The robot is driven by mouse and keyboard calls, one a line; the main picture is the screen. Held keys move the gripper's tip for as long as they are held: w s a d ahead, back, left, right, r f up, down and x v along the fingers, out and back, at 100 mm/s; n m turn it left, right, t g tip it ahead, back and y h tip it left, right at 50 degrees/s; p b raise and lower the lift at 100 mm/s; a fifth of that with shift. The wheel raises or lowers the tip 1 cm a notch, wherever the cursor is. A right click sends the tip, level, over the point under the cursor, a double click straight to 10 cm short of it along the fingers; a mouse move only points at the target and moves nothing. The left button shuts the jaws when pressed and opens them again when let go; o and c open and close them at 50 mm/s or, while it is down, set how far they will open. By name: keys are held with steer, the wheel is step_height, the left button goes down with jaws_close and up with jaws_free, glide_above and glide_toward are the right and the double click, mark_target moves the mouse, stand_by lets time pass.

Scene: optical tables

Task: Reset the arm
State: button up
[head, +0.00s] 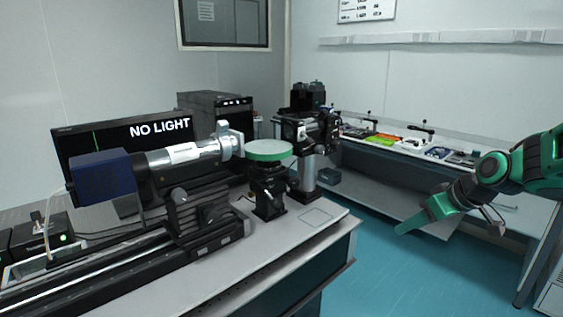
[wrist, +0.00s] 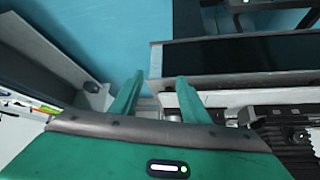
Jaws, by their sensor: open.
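My arm (head: 490,178) is green and black and reaches in from the right edge of the head view. My gripper hangs at its end over the blue floor, to the right of the near optical table (head: 315,232) and apart from it. In the wrist view, the two green fingers of my gripper (wrist: 156,92) stand apart with nothing between them. Blue floor and a dark table edge show beyond the fingertips.
The near table carries a blue-ended cylindrical instrument (head: 185,165), a round green-rimmed stage (head: 268,150) and a monitor (head: 85,142) reading "NO LIGHT". A bench (head: 390,147) with small parts stands along the back wall. Open floor (head: 385,270) lies between the tables.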

steer(key=s+d+f+m+g+h, duration=0.1)
steer(key=s+d+m+g, duration=0.1)
steer(key=s, duration=0.8)
steer(key=s+d+f+m+g+h, duration=0.1)
steer(key=s+m, duration=0.4)
steer(key=s, duration=0.6)
steer(key=s+d+f+m+g+h, duration=0.1)
steer(key=s+d+m+g, duration=0.2)
steer(key=s, duration=0.8)
steer(key=shift+d+f+m+g, duration=0.2)
steer(key=shift+d+m+g, duration=0.2)
steer(key=shift+m, duration=0.1)
steer(key=shift+c, duration=1.4)
steer(key=shift+w+a, duration=0.1)
steer(key=shift+a, duration=0.05)
